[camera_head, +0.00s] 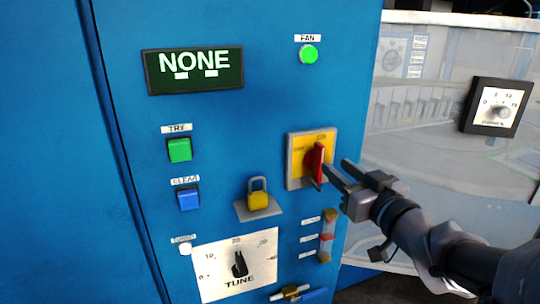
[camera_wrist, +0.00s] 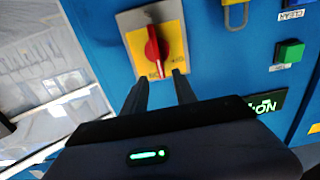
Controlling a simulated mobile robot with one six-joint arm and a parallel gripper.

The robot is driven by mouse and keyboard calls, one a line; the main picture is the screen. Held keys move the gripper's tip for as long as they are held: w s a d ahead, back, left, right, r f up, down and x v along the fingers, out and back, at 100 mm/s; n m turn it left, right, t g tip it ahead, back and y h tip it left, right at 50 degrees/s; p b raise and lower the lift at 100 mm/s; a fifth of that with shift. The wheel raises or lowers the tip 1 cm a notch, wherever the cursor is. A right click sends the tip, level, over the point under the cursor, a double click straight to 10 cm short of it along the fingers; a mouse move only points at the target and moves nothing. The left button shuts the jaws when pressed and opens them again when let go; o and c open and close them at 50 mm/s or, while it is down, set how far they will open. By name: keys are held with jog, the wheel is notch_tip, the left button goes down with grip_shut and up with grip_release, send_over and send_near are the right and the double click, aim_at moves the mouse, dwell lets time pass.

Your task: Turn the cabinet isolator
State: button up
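The cabinet isolator is a red rotary handle (camera_head: 318,163) on a yellow plate with a grey surround (camera_head: 296,172), on the blue cabinet front. In the head view the handle stands close to vertical. The wrist view shows the red handle (camera_wrist: 153,52) just beyond my fingertips, on its yellow plate (camera_wrist: 173,40). My gripper (camera_head: 332,174) comes in from the right, in front of the isolator's lower right. In the wrist view my two fingers (camera_wrist: 160,85) are apart with nothing between them. Whether a fingertip touches the handle, I cannot tell.
A yellow padlock (camera_head: 258,201) sits left of the isolator. A TUNE dial (camera_head: 238,264), green TRY button (camera_head: 179,150), blue CLEAR button (camera_head: 189,199) and display reading NONE (camera_head: 195,71) are also on the cabinet.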

aim_at(323, 155)
jog(key=x, duration=0.8)
jog(key=shift+w, duration=0.1)
jog(key=shift+c, duration=0.4)
jog(key=shift+b, duration=0.3)
grip_shut()
